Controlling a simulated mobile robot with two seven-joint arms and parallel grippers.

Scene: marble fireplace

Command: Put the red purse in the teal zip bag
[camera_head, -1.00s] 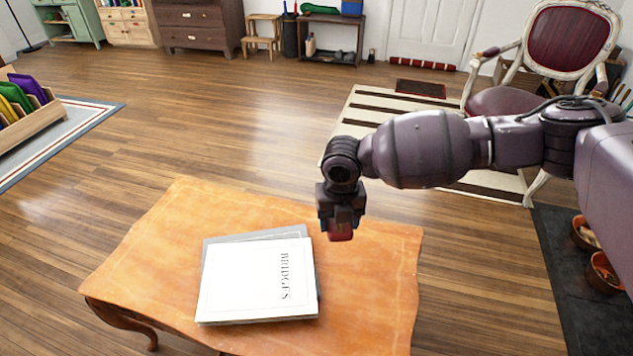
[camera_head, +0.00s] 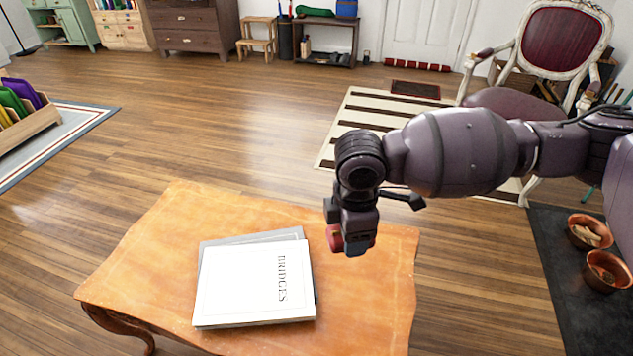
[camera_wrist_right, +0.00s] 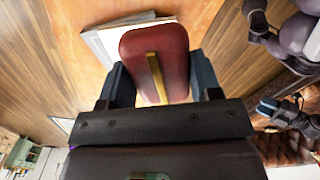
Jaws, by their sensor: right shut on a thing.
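The red purse (camera_wrist_right: 178,50) is rounded with a gold strip down its middle. It is held between the two fingers of my right gripper (camera_wrist_right: 163,82). In the head view the purse (camera_head: 333,238) shows as a small red patch at my right gripper (camera_head: 347,240), which hangs above the table's right part, right of the books. I cannot make out a teal zip bag in any view.
An orange wooden table (camera_head: 150,265) holds a white book (camera_head: 250,285) on a grey one. A rack (camera_head: 40,125) with green, yellow and purple items stands at left. A chair (camera_head: 560,40) and copper bowls (camera_head: 603,270) are at right. The middle floor is clear.

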